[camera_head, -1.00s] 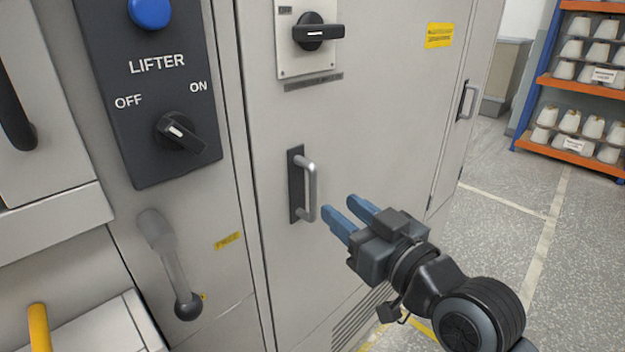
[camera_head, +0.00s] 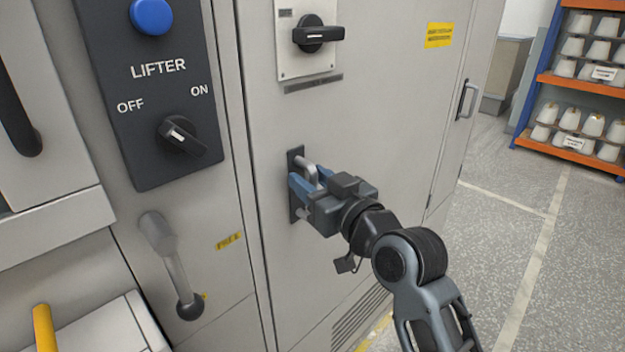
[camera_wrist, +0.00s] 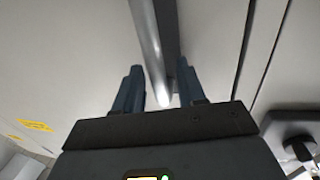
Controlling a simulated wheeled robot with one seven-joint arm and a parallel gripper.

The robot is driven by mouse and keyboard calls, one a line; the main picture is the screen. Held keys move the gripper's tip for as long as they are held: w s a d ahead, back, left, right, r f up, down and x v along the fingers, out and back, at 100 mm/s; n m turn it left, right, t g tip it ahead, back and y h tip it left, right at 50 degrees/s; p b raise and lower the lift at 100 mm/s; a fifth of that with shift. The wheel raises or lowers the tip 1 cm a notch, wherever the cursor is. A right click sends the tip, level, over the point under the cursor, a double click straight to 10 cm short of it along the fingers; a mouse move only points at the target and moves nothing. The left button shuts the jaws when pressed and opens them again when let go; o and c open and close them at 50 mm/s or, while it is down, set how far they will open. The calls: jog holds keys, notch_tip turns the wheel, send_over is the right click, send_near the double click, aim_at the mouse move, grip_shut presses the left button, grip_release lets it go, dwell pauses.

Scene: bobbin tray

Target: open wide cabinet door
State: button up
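The wide cabinet door (camera_head: 390,120) is a light grey panel and looks closed. Its silver bar handle (camera_head: 309,166) stands upright on a dark plate at the door's left side. My gripper (camera_head: 307,176) is at the handle with one blue finger on each side of it. In the wrist view the handle (camera_wrist: 147,40) runs between the two fingers (camera_wrist: 157,80), with visible gaps beside it, so the gripper looks open around the bar. The handle's lower part is partly hidden by my gripper in the head view.
A black rotary switch (camera_head: 318,34) sits above the handle. Left of the door are a LIFTER panel (camera_head: 150,105) and a grey lever with a black knob (camera_head: 171,265). A narrower door with its own handle (camera_head: 467,100) is at right. Floor at right is free before a shelf (camera_head: 575,80).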

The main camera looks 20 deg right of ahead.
jog(key=shift+c, duration=0.5)
grip_shut()
